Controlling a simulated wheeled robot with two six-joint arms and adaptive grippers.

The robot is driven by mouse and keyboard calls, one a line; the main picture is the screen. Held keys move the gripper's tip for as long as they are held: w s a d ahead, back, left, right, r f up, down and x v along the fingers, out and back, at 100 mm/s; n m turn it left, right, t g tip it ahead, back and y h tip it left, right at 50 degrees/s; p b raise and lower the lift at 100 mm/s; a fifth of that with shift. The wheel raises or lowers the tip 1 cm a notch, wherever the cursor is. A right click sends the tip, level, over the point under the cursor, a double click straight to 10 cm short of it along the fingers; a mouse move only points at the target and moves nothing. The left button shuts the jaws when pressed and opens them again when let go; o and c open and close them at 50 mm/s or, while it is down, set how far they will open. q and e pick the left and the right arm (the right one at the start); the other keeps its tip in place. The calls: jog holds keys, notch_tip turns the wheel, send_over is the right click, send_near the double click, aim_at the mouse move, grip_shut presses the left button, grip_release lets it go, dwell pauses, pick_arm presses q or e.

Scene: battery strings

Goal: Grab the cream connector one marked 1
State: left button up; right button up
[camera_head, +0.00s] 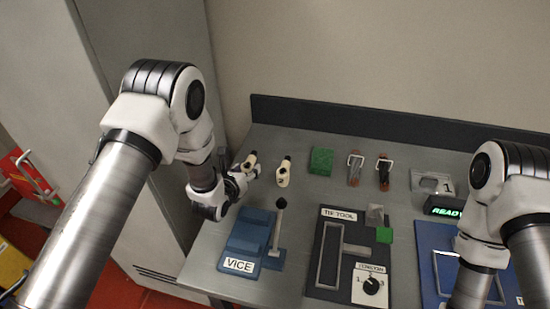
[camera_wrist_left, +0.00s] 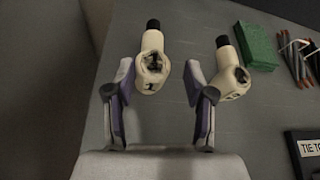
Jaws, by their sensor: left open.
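Two cream connectors with black ends lie at the back left of the bench. The left one (camera_head: 251,159) is partly hidden by my left gripper (camera_head: 243,177) in the head view. In the left wrist view this connector (camera_wrist_left: 152,62) sits ahead of and between the fingertips of my left gripper (camera_wrist_left: 158,75), and its face bears a small dark mark that looks like a 1. The jaws are open with nothing gripped. The other cream connector (camera_head: 283,173) lies to the right, outside the right finger; its mark is unclear in the left wrist view (camera_wrist_left: 229,83). My right gripper is not visible.
A blue vice (camera_head: 247,240) with an upright lever (camera_head: 277,228) stands close in front of the connectors. A green block (camera_head: 321,161) and cable bundles (camera_head: 355,168) lie to the right. The tie tool board (camera_head: 325,275) is front centre. A dark back rail (camera_head: 350,117) bounds the bench.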

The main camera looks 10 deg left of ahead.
aim_at(248, 164)
pick_arm(q)
jog(key=shift+w, duration=0.35)
jog(key=shift+w+a+p, duration=0.15)
jog(key=shift+a+p, duration=0.3)
jog(key=shift+a, duration=0.3)
jog(key=shift+w+a+f, duration=0.1)
jog(key=shift+w+f, duration=0.05)
jog(key=shift+w, duration=0.2)
jog(key=w, duration=0.1)
jog(key=w+d+f, duration=0.1)
jog(key=w, duration=0.1)
jog(key=w+f+p, duration=0.1)
jog(key=shift+w+d+f, duration=0.1)
jog(key=shift+w+d, duration=0.2)
jog(key=shift+d, duration=0.1)
jog(key=shift+w, duration=0.1)
jog(key=shift+s+a, duration=0.2)
jog(key=shift+a, duration=0.05)
jog(key=shift+s+a, duration=0.1)
jog(key=shift+c, duration=1.1)
jog(key=c, duration=0.5)
grip_shut()
pick_arm(e)
jog(key=r, duration=0.3)
jog(key=shift+s+a, duration=0.4)
